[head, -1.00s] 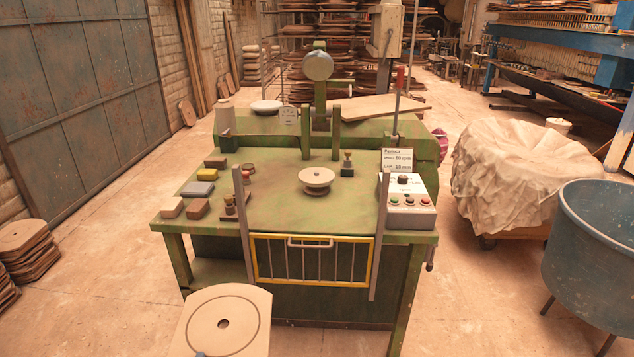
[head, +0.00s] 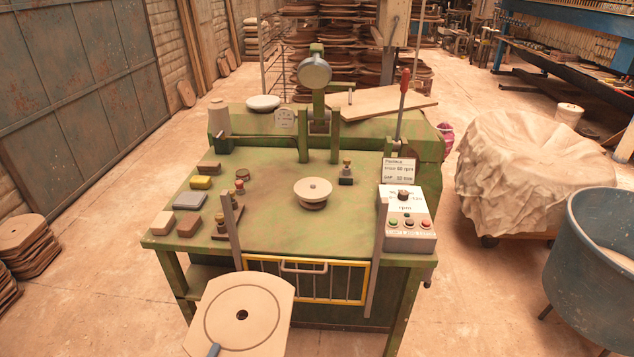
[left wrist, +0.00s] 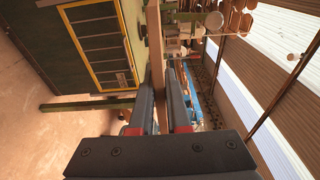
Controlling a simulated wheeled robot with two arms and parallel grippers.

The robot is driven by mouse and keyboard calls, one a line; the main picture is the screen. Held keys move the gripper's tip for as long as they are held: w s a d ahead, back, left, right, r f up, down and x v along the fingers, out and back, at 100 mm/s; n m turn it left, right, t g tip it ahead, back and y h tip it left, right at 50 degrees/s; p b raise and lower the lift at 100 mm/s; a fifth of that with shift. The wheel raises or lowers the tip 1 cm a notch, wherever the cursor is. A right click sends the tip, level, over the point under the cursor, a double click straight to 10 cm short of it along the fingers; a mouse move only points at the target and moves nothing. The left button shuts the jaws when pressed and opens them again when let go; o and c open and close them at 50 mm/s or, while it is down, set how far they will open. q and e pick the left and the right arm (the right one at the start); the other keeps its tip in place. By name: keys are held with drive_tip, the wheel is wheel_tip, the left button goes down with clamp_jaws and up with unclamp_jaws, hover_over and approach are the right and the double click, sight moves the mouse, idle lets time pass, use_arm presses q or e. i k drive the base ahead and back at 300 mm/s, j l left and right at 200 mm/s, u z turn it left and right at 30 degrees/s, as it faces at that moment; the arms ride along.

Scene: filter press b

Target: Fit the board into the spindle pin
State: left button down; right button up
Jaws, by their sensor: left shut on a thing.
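The board (head: 268,325) is a flat beige plate with cut corners, a ring line and a dark centre hole. It is in front of the green bench at the bottom of the head view. My left gripper (head: 214,350) is shut on its near edge; only a fingertip shows there. In the left wrist view the board (left wrist: 155,45) is seen edge-on between the fingers of the left gripper (left wrist: 159,100). The spindle (head: 313,191) is a pale round head with a small pin at its centre, on the bench top, apart from the board. My right gripper is not in view.
A yellow-framed guard (head: 305,280) stands at the bench's front edge between two grey posts. A control box (head: 408,222) is at right, with several blocks (head: 189,201) at left. Two green posts (head: 334,136) stand behind the spindle.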

sight(312, 188)
drive_tip(key=i+l, duration=0.15)
drive_tip(key=i, duration=0.35)
drive_tip(key=i+l, duration=0.15)
drive_tip(key=i, duration=0.35)
drive_tip(key=i+l, duration=0.15)
drive_tip(key=i, duration=0.35)
